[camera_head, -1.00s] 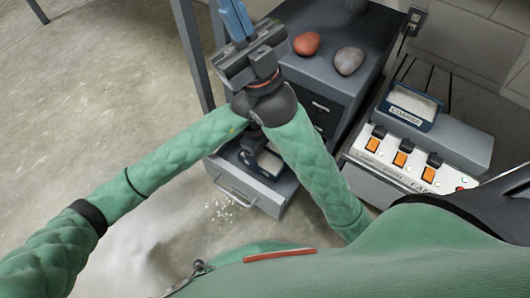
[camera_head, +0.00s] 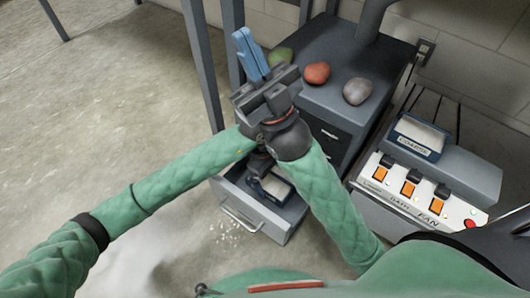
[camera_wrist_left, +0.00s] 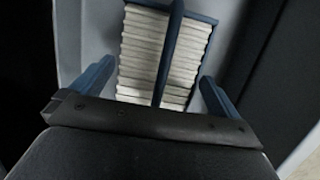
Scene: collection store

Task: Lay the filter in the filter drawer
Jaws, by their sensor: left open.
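The filter (camera_head: 277,189) has a blue frame and lies in the open grey filter drawer (camera_head: 243,212), low in the cabinet. In the left wrist view its white pleats (camera_wrist_left: 143,55) and blue middle bar show between my blue fingertips. My left gripper (camera_head: 262,172) is open over the filter, one finger on either side, with gaps showing; my arms partly hide it in the head view. My right gripper (camera_head: 250,55) is held up above the drawer, left of the cabinet top, its two blue fingers close together and nothing seen between them.
The dark cabinet (camera_head: 345,110) carries a green, a red (camera_head: 317,73) and a grey stone (camera_head: 357,91) on top. At right stand a blue-framed item labelled COARSE (camera_head: 418,137) and a switch panel (camera_head: 405,190). White crumbs lie on the floor below the drawer.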

